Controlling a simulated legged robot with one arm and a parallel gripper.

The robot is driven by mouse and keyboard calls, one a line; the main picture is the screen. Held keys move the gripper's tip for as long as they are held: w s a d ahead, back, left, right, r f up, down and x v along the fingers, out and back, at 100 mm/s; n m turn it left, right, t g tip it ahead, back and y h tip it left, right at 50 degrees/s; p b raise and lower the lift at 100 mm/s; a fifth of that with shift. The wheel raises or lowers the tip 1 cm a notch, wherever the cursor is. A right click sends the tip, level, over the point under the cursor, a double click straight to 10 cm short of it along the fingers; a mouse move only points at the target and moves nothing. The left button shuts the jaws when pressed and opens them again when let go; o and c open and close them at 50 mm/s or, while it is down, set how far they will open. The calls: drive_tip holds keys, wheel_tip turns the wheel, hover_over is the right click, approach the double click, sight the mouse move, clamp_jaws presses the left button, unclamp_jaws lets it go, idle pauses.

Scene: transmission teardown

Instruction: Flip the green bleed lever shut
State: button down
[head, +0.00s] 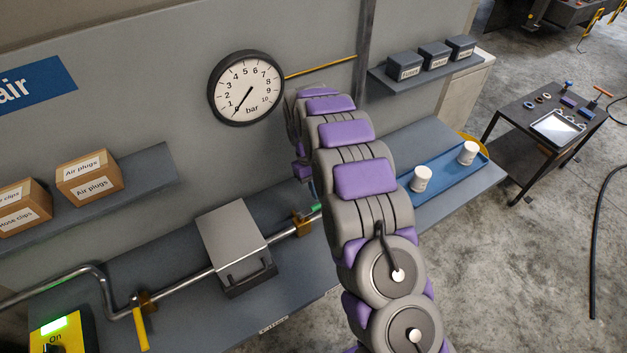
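The green bleed lever (316,208) shows only as a small green piece beside the right brass fitting (302,223) on the pipe. My arm covers the area just right of it, so I cannot tell the lever's full angle. My arm rises across the middle of the picture and folds down behind itself near the wall. My gripper is hidden behind the arm, so its fingers and exact distance from the lever do not show.
The pipe (186,287) runs along the bench past a grey box (232,237). A yellow lever (141,329) hangs at the left fitting. A round bar gauge (246,88) hangs above. A blue tray (440,185) holds two white cups. Boxed shelves flank the gauge.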

drive_tip(key=shift+f, duration=0.25)
